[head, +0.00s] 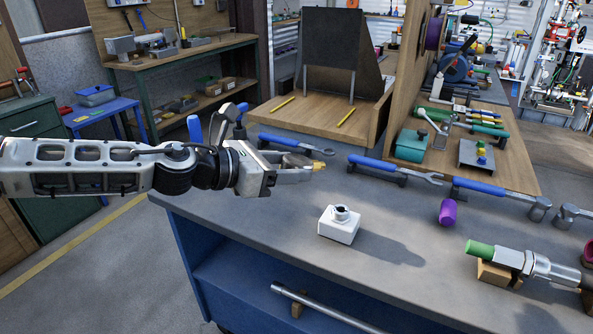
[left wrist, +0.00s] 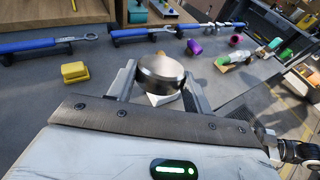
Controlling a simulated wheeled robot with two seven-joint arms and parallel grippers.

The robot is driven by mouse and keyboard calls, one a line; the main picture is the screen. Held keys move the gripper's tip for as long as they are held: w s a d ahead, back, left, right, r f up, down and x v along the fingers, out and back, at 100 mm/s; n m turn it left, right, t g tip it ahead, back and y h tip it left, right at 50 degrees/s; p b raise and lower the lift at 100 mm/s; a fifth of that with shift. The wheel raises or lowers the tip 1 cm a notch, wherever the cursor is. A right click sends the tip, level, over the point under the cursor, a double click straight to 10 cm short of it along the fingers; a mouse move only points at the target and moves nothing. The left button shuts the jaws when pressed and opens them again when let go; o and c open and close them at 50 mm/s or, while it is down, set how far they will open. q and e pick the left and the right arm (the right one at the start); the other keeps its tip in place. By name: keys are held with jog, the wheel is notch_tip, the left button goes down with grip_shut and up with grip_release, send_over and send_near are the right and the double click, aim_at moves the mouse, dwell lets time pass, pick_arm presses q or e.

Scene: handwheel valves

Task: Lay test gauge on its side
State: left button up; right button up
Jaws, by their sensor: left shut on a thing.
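My left gripper (head: 308,170) reaches in from the left above the bench. In the left wrist view its two fingers are shut on the test gauge (left wrist: 160,76), a round, dark metal body with a shiny rim. In the head view the fingers hide most of the gauge; only a small brass-coloured bit (head: 319,166) shows at the tips. A white block with a round metal socket (head: 339,226) stands on the bench, lower and to the right of the gripper, apart from it. Part of this block (left wrist: 164,99) shows behind the gauge in the left wrist view.
Blue-handled wrenches (head: 395,167) lie on holders along the bench's back. A purple cylinder (head: 447,212) and a green-ended metal fitting (head: 500,258) are at the right. A yellow block (left wrist: 75,72) shows in the left wrist view. The bench (head: 245,227) is clear around the white block.

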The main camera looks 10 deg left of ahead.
pick_arm(q)
jog(key=w+a+f+n+t+y, duration=0.3)
jog(key=a+n+t, duration=0.1)
jog(key=a+t, duration=0.15)
jog(key=n+t+y+b, duration=0.1)
jog(key=n+t+y, duration=0.2)
jog(key=n+y, duration=0.1)
send_over(236, 216)
notch_tip(236, 216, down, 5)
jog(key=shift+r, duration=0.2)
pick_arm(e)
jog(key=shift+a+f, duration=0.15)
jog(key=shift+f, duration=0.05)
pick_arm(q)
jog(key=shift+s+f, duration=0.1)
jog(key=shift+f, duration=0.25)
notch_tip(236, 216, down, 5)
jog(key=b, duration=0.4)
jog(key=shift+f+b, duration=1.05)
jog(key=shift+b, duration=0.1)
pick_arm(e)
notch_tip(236, 216, down, 3)
jog(key=shift+r+t, duration=0.2)
jog(key=shift+t, duration=0.2)
